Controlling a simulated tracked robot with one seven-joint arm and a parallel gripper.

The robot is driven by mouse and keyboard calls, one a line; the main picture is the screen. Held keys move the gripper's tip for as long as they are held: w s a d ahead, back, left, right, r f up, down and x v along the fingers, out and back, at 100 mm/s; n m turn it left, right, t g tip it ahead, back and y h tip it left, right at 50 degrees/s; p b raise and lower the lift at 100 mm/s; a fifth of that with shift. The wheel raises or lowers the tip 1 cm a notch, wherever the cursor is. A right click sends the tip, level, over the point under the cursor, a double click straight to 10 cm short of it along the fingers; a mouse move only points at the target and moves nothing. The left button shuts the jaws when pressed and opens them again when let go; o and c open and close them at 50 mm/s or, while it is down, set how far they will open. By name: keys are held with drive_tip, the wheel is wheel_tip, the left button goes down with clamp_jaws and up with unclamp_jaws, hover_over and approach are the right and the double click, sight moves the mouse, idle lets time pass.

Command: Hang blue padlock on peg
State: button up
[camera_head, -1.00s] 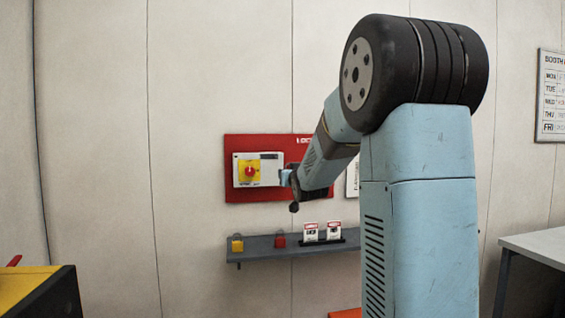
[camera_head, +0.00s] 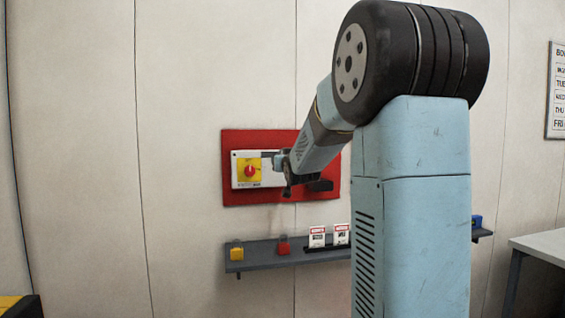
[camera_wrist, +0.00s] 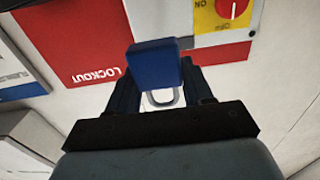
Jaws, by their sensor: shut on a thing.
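The blue padlock (camera_wrist: 153,65) is in the wrist view, between the two dark fingers of my gripper (camera_wrist: 160,95). Its body points away from my wrist and its pale shackle (camera_wrist: 163,98) lies nearer the wrist. My gripper is shut on it. In the head view my gripper (camera_head: 282,163) is in front of the red lockout board (camera_head: 232,190), close to the right side of the white switch box (camera_head: 241,180). The padlock cannot be made out there. I cannot clearly make out the peg; a dark part (camera_head: 320,185) shows on the board right of my gripper.
A grey wall shelf (camera_head: 270,261) below holds a yellow padlock (camera_head: 237,252), a red padlock (camera_head: 283,246) and white tags (camera_head: 317,238). A blue object (camera_head: 476,221) is at its right end, past my arm. A table (camera_head: 545,243) stands at right.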

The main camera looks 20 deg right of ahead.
drive_tip(key=w+d+f, duration=0.1)
drive_tip(key=w, duration=0.7)
drive_tip(key=shift+d+f, duration=0.25)
drive_tip(key=shift+d, duration=0.15)
idle(0.7)
idle(0.7)
drive_tip(key=o, duration=1.2)
drive_tip(key=s+a, duration=0.3)
drive_tip(key=s, duration=1)
drive_tip(key=s+a+f+g+y, duration=0.1)
drive_tip(key=s+a+f+g, duration=0.3)
drive_tip(key=s, duration=0.8)
drive_tip(key=s+a+f+n+g+y, duration=0.1)
drive_tip(key=s+a+f+g, duration=0.3)
drive_tip(key=s, duration=0.8)
drive_tip(key=s+a+f+n+g+y, duration=0.1)
drive_tip(key=s+a+f+g, duration=0.3)
drive_tip(key=s, duration=0.9)
drive_tip(key=shift+a+f, duration=1.35)
drive_tip(key=shift+a, duration=0.1)
